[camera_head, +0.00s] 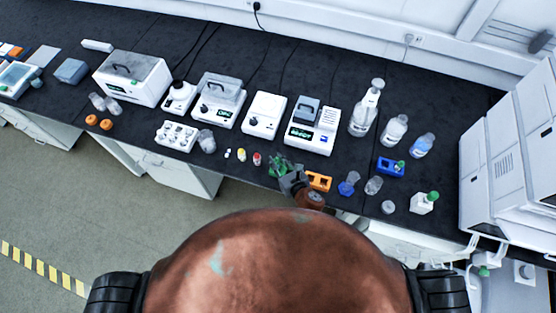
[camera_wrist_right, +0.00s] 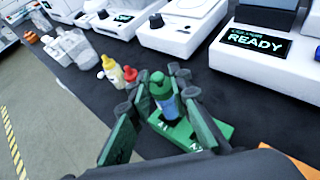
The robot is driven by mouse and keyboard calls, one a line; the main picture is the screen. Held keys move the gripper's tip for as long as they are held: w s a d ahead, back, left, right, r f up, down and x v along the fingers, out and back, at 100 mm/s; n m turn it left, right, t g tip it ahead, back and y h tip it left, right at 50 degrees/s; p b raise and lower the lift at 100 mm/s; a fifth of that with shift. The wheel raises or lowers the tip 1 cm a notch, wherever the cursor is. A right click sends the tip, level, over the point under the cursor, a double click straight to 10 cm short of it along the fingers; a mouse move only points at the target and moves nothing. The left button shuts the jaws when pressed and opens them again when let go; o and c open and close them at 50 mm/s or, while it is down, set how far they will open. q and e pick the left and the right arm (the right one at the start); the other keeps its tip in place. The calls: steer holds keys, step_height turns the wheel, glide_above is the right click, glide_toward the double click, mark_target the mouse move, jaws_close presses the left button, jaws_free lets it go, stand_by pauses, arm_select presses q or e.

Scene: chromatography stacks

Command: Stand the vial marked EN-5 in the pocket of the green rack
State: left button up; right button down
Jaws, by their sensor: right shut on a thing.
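A small vial (camera_wrist_right: 161,91) with a green cap and a blue band is between the fingers of my right gripper (camera_wrist_right: 158,104), which is shut on it. I cannot read EN-5 on it. The green rack (camera_wrist_right: 214,128) lies just beneath the vial, with white markings on its near edge. The vial looks roughly upright over the rack; I cannot tell whether its foot is inside a pocket. In the head view my right gripper (camera_head: 291,180) partly covers the green rack (camera_head: 281,163) near the bench's front edge. My left gripper is not in view.
Vials with yellow (camera_head: 241,155) and red (camera_head: 257,159) caps stand left of the green rack. An orange rack (camera_head: 319,181) is close on its right, and a blue rack (camera_head: 390,166) is farther right. A device reading READY (camera_head: 311,131) stands behind.

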steer(key=shift+f+b, duration=0.55)
steer(key=shift+f, duration=0.5)
steer(key=shift+f, duration=0.25)
steer(key=shift+f, duration=0.3)
steer(key=c, duration=1.7)
jaws_free()
steer(key=o, duration=0.4)
steer(key=shift+r, duration=0.1)
